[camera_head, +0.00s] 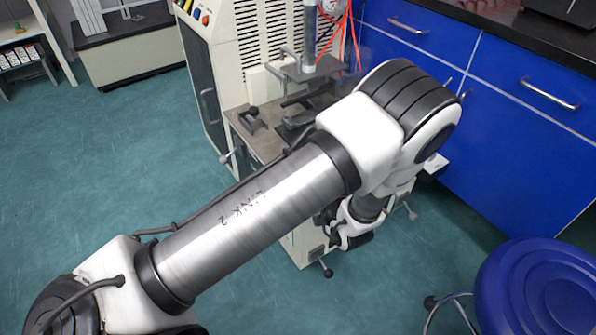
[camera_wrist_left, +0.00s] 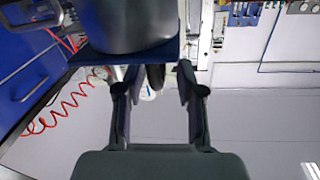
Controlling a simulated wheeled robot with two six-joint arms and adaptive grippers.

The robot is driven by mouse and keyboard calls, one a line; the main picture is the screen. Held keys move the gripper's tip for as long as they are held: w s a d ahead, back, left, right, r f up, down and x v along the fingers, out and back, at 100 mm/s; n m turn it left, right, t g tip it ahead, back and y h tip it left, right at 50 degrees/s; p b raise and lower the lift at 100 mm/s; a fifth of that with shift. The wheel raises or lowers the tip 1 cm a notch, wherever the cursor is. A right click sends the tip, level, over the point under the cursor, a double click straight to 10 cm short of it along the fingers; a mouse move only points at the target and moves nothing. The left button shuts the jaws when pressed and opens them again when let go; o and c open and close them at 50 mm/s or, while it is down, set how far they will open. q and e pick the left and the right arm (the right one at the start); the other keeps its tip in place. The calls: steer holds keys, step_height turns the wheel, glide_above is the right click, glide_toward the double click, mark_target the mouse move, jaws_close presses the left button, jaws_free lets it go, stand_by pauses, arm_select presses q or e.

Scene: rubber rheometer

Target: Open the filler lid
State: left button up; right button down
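The rheometer (camera_head: 262,40), a cream cabinet with a grey work shelf (camera_head: 245,122), stands at top centre in the head view. I cannot pick out the filler lid for certain. My left arm crosses the head view from the lower left and covers part of the machine; its gripper is mostly hidden there. In the left wrist view my left gripper (camera_wrist_left: 154,84) has its fingers apart. A dark cylinder (camera_wrist_left: 125,25) and a blue plate edge (camera_wrist_left: 90,58) lie just beyond the fingertips. Small metal and dark parts (camera_wrist_left: 155,76) show between the fingertips; contact is unclear. My right gripper is out of view.
Blue cabinets (camera_head: 420,35) with a black top stand close on the right. A blue stool (camera_head: 540,290) is at lower right. Red coiled hoses (camera_head: 345,25) hang by the machine. The green floor (camera_head: 110,160) at left is clear.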

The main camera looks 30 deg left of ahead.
arm_select(q)
steer(key=x, duration=0.2)
steer(key=shift+w+a, duration=0.1)
steer(key=shift+a, duration=0.2)
jaws_close()
